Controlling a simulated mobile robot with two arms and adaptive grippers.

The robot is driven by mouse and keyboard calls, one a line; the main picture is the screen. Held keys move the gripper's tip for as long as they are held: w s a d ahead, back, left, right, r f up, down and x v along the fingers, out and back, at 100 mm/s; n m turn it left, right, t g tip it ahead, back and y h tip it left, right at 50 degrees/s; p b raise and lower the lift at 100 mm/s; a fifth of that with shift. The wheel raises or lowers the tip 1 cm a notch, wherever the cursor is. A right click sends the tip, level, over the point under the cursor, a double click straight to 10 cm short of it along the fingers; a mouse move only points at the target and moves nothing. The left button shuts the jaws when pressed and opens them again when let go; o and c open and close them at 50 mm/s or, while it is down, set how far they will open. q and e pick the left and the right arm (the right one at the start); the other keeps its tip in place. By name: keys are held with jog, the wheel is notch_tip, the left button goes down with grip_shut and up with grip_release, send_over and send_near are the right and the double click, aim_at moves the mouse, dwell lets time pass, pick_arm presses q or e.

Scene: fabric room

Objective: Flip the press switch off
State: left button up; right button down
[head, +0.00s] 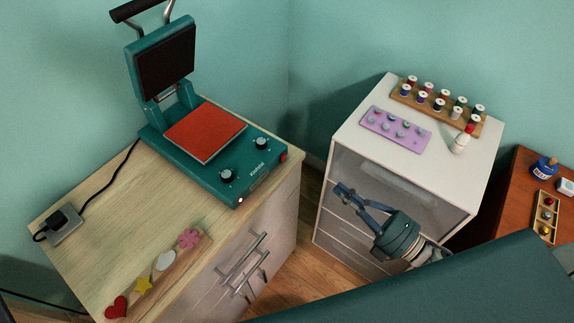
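The teal heat press (205,150) stands on the wooden top of the left cabinet, with its upper plate raised and its red lower pad (205,131) exposed. A small red switch (283,156) sits at the right end of its front edge. Its rocker position is too small to tell. A small white light spot (240,200) shows at the front corner. My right gripper (343,191) is in front of the white drawer unit, to the right of and apart from the press. Its fingers point up-left with nothing seen between them; their opening is unclear. My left gripper is not in view.
The white drawer unit (455,185) holds a spool rack (440,112) and a purple tray (395,130). A socket block (66,222) with the black cable is at the left. Fabric shapes lie along the cabinet's front. A gap separates the cabinets.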

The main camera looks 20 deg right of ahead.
aim_at(281, 153)
jog(key=shift+s+a+r+n+g+y, duration=0.5)
jog(key=shift+a+r+n+y, duration=0.25)
jog(key=shift+n, duration=0.35)
jog(key=shift+d+r, duration=0.1)
jog(key=p+x, duration=0.1)
jog(key=x, duration=1.3)
